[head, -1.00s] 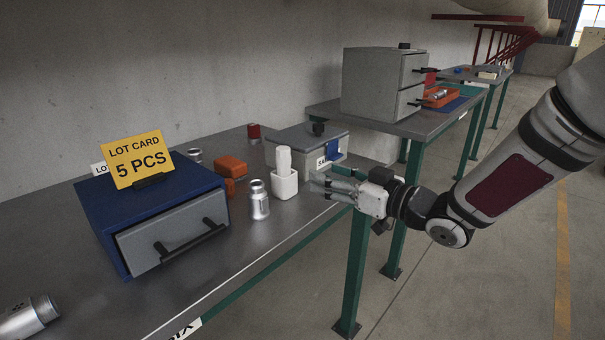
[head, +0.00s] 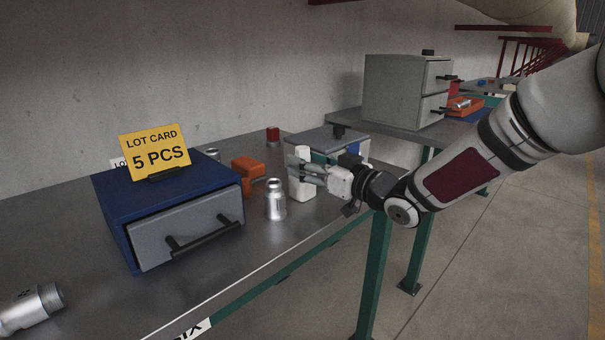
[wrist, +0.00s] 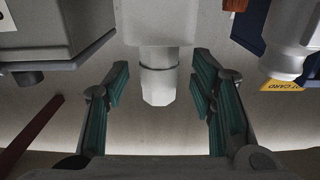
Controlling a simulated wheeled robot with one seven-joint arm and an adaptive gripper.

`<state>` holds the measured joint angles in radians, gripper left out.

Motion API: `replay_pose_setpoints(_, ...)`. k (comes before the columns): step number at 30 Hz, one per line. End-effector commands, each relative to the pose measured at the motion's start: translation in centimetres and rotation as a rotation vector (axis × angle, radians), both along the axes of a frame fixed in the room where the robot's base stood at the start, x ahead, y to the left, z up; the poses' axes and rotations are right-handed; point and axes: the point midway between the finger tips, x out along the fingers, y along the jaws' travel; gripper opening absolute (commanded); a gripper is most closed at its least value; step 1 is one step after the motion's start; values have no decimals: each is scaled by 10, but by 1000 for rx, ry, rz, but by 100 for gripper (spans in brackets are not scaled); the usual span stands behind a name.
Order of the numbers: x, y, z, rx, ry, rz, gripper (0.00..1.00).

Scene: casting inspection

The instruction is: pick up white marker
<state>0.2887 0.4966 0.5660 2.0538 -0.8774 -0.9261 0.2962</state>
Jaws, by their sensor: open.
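The white marker (head: 302,154) stands upright in a white holder (head: 301,190) on the metal bench. In the wrist view, which looks upside down, the marker (wrist: 158,82) hangs down from the holder (wrist: 157,22). My gripper (head: 304,170) is open at the holder's right side, with its fingers partly covering the marker and holder in the head view. In the wrist view my gripper (wrist: 158,92) has its green-padded fingers on either side of the marker, with gaps visible on both sides.
A silver fitting (head: 275,202) stands close left of the holder. An orange block (head: 247,168) and a red block (head: 272,134) are behind. A grey box (head: 322,138) stands behind my gripper. A blue drawer unit (head: 110,199) with a yellow lot card (head: 155,148) fills the left.

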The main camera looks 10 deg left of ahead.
Motion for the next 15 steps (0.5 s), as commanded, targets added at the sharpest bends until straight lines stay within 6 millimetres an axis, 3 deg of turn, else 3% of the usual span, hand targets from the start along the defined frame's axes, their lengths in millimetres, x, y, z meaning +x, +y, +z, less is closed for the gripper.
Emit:
replay_pose_setpoints(4, 11, 13, -1, 1, -1, -1, 51)
replay_pose_setpoints(13, 14, 16, 0, 0, 0, -2, 51)
replay_pose_setpoints(15, 14, 16, 0, 0, 0, -2, 35)
